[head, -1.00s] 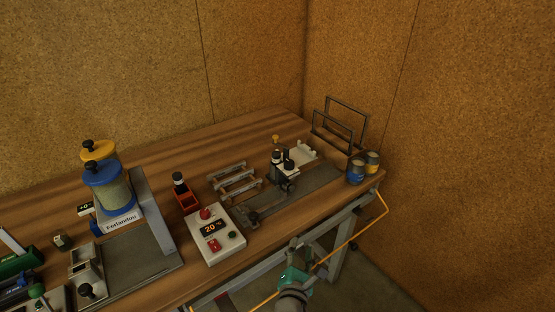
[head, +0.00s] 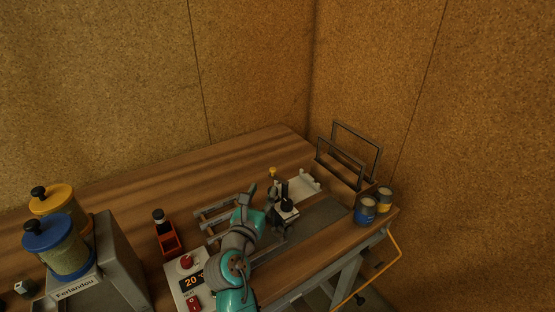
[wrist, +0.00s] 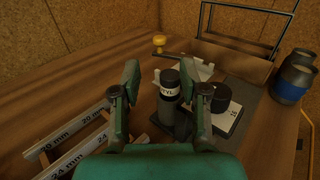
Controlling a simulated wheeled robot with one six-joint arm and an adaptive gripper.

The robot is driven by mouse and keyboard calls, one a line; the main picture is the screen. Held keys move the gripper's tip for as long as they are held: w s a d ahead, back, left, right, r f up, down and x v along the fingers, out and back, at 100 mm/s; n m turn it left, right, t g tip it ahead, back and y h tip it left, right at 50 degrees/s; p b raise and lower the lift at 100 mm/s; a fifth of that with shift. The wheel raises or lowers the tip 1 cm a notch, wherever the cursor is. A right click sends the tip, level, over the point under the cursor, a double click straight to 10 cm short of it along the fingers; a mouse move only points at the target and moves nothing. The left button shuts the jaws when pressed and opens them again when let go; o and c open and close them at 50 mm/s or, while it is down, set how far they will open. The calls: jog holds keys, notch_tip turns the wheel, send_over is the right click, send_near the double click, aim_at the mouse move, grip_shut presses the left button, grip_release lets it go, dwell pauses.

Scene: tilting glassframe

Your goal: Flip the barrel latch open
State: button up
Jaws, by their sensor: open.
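My gripper (wrist: 168,75) is open, with its fingers apart on either side of the wrist view's middle. In the head view my gripper (head: 248,200) hangs over the bench beside the small dark fixture (head: 284,207). In the wrist view a grey cylinder with a black cap and a white label (wrist: 169,90) shows between and beyond the fingers. I cannot tell which part is the barrel latch. The fingers appear to touch nothing, and the palm hides the near part.
A rack marked 20 mm and 24 mm (wrist: 75,145) lies at the left. A yellow knob (wrist: 159,41) and a white bracket (wrist: 202,68) stand behind the fixture. A control box (head: 187,283) is near.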

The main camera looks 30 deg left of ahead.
aim_at(272, 171)
jog(key=x, duration=1.1)
grip_shut()
